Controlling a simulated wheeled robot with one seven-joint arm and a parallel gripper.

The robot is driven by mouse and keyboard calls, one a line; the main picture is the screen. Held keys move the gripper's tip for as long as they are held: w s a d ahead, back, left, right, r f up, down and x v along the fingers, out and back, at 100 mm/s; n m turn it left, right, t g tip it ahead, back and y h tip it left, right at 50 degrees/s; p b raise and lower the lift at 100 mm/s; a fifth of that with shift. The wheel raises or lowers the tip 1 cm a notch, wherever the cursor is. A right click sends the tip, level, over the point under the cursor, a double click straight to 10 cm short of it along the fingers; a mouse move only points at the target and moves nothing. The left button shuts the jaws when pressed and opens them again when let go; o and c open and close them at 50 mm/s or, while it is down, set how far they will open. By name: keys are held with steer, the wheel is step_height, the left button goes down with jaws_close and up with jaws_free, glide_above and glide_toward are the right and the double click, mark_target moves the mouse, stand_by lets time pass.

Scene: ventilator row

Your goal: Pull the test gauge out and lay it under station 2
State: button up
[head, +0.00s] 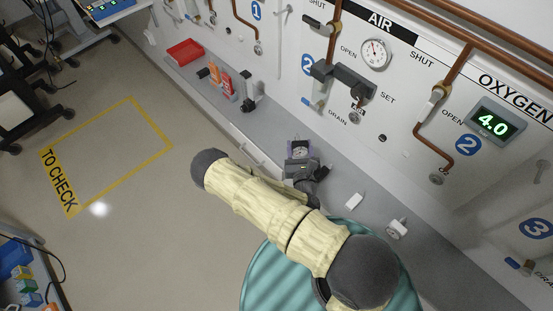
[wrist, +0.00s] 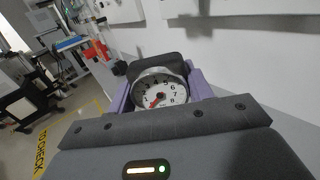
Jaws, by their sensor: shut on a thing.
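The test gauge (head: 299,151) is a small round white dial with a dark body. It also shows in the wrist view (wrist: 158,92), face toward the camera, with its red needle low on the dial. My gripper (head: 300,149) has its purple fingers shut on either side of the gauge. It is over the grey ledge (head: 268,140) below the station 2 air panel, and I cannot tell whether the gauge touches the ledge.
A yellow "TO CHECK" floor outline (head: 150,115) is empty.

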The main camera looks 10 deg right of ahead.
steer(key=m+h+b, duration=0.1)
steer(key=w+a+m+h+b, duration=0.1)
steer(key=w+h+b, duration=0.1)
steer(key=h, duration=0.1)
steer(key=shift+a+r+m+g, duration=0.15)
steer(key=shift+a+m+g, duration=0.15)
steer(key=shift+m, duration=0.1)
steer(key=s+a+f+m+g+h+b, duration=0.2)
steer(key=a+f+m+g+h+b, duration=0.3)
steer(key=a+m+g+h+b, duration=0.1)
steer(key=m+h+b, duration=0.1)
steer(key=h+b, duration=0.1)
steer(key=h, duration=0.1)
steer(key=shift+g+h+b, duration=0.3)
steer(key=shift+g+b, duration=0.05)
steer(key=shift+g, duration=0.05)
steer(key=shift+s, duration=0.1)
